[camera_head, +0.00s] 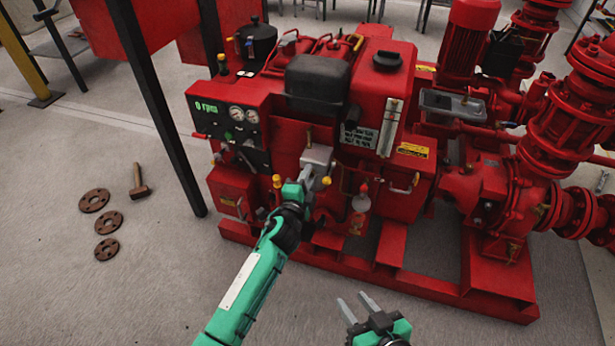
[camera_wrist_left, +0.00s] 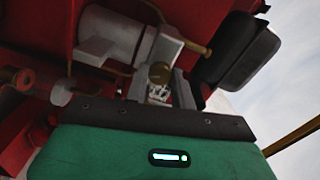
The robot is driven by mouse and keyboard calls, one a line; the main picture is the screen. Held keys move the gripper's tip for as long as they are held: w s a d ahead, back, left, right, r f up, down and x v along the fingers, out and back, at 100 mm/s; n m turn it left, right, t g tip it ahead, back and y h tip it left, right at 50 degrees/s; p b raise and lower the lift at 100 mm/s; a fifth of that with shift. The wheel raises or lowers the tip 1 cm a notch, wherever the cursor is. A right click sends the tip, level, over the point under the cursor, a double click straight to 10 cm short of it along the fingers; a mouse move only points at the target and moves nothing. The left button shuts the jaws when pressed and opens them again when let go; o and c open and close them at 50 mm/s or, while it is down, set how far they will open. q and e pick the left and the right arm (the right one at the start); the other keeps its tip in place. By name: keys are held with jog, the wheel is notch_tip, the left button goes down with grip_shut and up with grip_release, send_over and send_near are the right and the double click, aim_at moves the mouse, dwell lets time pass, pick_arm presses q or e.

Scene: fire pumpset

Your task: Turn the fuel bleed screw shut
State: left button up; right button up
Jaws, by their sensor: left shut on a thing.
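My left gripper (camera_head: 307,173) reaches up to a grey metal housing (camera_head: 318,156) on the front of the red engine. In the left wrist view, the jaws (camera_wrist_left: 158,92) are closed around a small brass screw (camera_wrist_left: 159,72) with a round head, which appears to be the fuel bleed screw. The screw sits in front of the grey housing (camera_wrist_left: 118,40). In the head view my gripper hides the screw. My right gripper (camera_head: 359,308) is low in the head view, in front of the pumpset, with its two fingers apart and nothing between them.
A control panel (camera_head: 238,128) with gauges and a "0 rpm" display stands left of the gripper. A yellow knob (camera_head: 326,181) is close on its right. Red base rails (camera_head: 400,283) run along the floor. A hammer (camera_head: 138,182) and rusty flanges (camera_head: 94,200) lie at left.

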pick_arm(q)
jog(key=m, duration=0.4)
jog(key=shift+f+m, duration=0.1)
jog(key=shift+m, duration=0.3)
pick_arm(e)
jog(key=shift+d+f, duration=0.1)
jog(key=shift+d, duration=0.1)
pick_arm(q)
jog(key=o, duration=0.7)
